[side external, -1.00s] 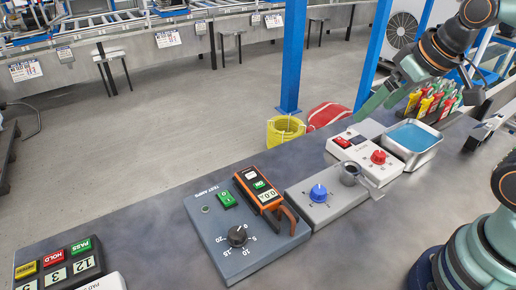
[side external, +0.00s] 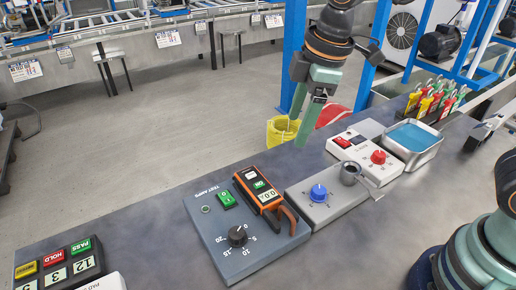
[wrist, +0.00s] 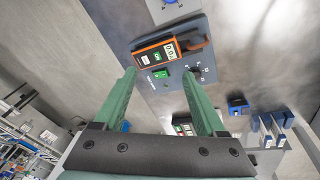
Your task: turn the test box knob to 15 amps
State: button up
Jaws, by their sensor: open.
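The test box (side external: 222,258) is a blue-grey box marked TEST AMPS on the bench, in the lower middle of the side view. Its black knob (side external: 237,236) sits among printed numbers; I cannot read its pointer surely. A green switch (side external: 227,199) and an orange clamp meter (side external: 260,190) reading about 0.0 are on it. My gripper (side external: 303,122) is open and empty, high above and beyond the box, fingers pointing down. In the wrist view the box (wrist: 205,55) lies beyond the fingers (wrist: 160,76), with the knob (wrist: 195,71) near the right fingertip.
Right of the box stand a grey unit with a blue knob (side external: 318,192), a white unit with a red knob (side external: 378,157) and a tray with blue contents (side external: 411,137). A panel with PASS, HOLD and other buttons (side external: 57,264) is at left. Bare bench lies in front.

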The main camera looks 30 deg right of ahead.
aim_at(237, 233)
jog(key=s+a+f+n+g+h, duration=0.1)
jog(key=a+f+n, duration=0.2)
jog(key=a+n, duration=0.3)
jog(key=s+a+f+n+g, duration=0.1)
jog(key=a+f+n, duration=0.3)
jog(key=a, duration=0.4)
jog(key=f, duration=1.2)
jog(key=shift+w+a, duration=0.15)
jog(key=shift+a, duration=0.15)
jog(key=shift+c, duration=0.3)
grip_shut()
